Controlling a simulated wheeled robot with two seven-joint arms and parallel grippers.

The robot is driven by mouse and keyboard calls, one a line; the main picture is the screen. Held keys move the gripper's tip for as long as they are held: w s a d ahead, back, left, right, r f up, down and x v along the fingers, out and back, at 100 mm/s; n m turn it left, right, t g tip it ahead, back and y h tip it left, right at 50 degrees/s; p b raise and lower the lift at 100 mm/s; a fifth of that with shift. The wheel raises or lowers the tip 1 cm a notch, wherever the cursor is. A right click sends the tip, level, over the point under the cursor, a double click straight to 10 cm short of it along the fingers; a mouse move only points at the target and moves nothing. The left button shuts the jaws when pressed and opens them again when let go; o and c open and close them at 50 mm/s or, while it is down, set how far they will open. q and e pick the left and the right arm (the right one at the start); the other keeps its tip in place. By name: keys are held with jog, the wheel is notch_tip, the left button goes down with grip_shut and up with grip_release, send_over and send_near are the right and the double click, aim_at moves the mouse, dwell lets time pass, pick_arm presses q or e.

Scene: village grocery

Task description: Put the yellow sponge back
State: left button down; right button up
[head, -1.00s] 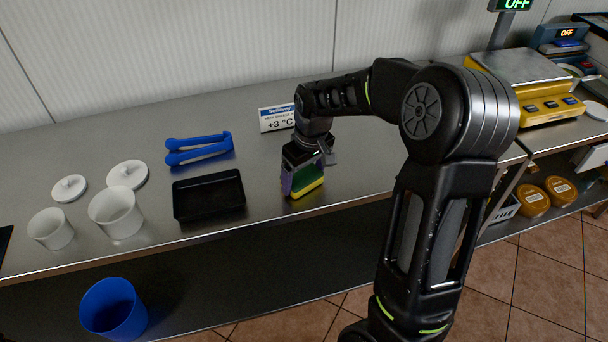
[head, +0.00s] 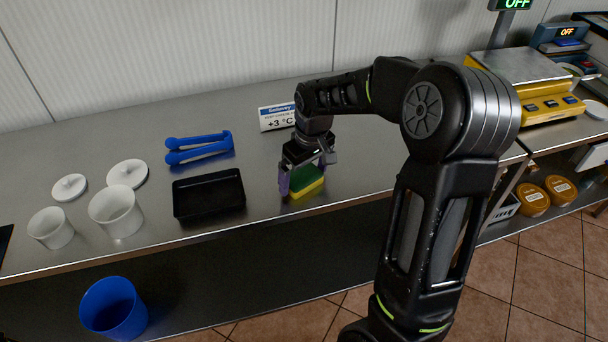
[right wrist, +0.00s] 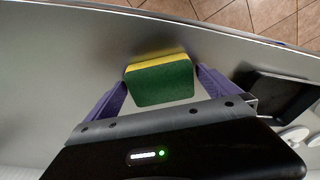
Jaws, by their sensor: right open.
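The yellow sponge (head: 307,184), with a green scouring side, lies on the steel counter near its front edge, right of the black tray. My right gripper (head: 304,180) is right over it, pointing down. In the right wrist view the sponge (right wrist: 160,80) sits between the two purple fingers of the right gripper (right wrist: 163,84). The fingers are open, with a gap showing on the sponge's left side; the right finger is close to it. My left gripper is not in view.
The black tray (head: 208,174) is left of the sponge. A price sign (head: 277,117) is behind, a yellow scale (head: 530,80) at right. A blue bin (head: 113,309) is below.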

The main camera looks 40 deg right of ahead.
aim_at(309, 181)
notch_tip(309, 181, up, 12)
jog(key=s, duration=0.1)
jog(key=shift+s+f, duration=0.25)
jog(key=shift+s, duration=0.15)
dwell(0.4)
